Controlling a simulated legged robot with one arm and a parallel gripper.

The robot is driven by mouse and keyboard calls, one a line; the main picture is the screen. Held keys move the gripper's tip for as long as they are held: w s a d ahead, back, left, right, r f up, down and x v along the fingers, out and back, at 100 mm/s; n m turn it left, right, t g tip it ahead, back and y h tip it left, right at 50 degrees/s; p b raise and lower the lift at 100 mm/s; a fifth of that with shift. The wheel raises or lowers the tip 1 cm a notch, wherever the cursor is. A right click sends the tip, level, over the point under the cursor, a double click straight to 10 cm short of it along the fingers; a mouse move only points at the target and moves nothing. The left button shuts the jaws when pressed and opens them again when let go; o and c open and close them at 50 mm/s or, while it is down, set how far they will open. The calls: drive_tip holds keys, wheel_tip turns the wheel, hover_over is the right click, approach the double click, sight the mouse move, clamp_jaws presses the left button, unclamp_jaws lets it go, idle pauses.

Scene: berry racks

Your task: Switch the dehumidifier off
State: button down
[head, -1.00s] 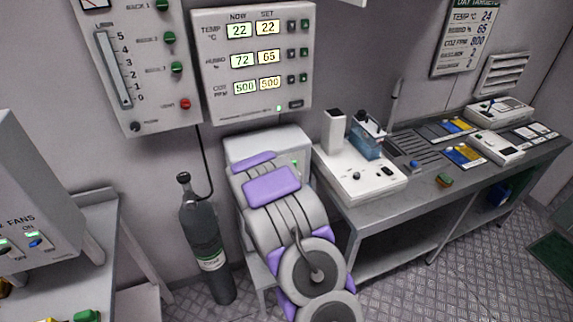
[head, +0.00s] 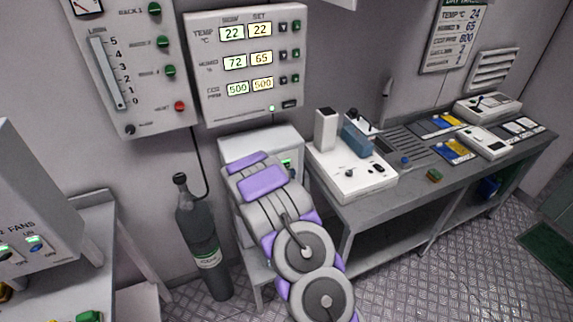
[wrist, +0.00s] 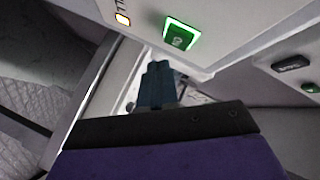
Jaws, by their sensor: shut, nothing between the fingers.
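The dehumidifier appears to be the white box (head: 262,143) against the wall, below the climate panel and partly hidden behind my arm. A green light shows on its front. In the wrist view, a pale housing (wrist: 235,20) carries a green lit switch (wrist: 181,37) with a small amber light to its left. My gripper (wrist: 158,72) is shut and empty, its fingertips just below the green switch in the picture. I cannot tell whether they touch it. In the head view my gripper is hidden behind my arm.
The climate panel (head: 248,62) hangs above and reads humidity 72, set 65. A dark gas cylinder (head: 205,240) with a hose stands left of my arm. A bench (head: 345,212) with a white instrument (head: 350,182) is close on the right. The fans box (head: 35,200) is far left.

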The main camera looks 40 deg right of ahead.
drive_tip(key=shift+w+d, duration=0.2)
drive_tip(key=shift+w, duration=0.3)
drive_tip(key=shift+w+r, duration=0.1)
drive_tip(key=shift+w, duration=0.05)
idle(1.7)
drive_tip(key=shift+w, duration=0.25)
drive_tip(key=shift+w+d+p, duration=0.15)
drive_tip(key=shift+w+p, duration=0.15)
drive_tip(key=shift+w, duration=0.15)
idle(1.0)
drive_tip(key=shift+s+a+b, duration=0.2)
drive_tip(key=shift+s+b, duration=0.2)
drive_tip(key=shift+s, duration=0.5)
drive_tip(key=s+b, duration=0.1)
drive_tip(key=s, duration=0.1)
drive_tip(key=s+a+b, duration=0.1)
drive_tip(key=s, duration=0.2)
drive_tip(key=shift+a, duration=0.1)
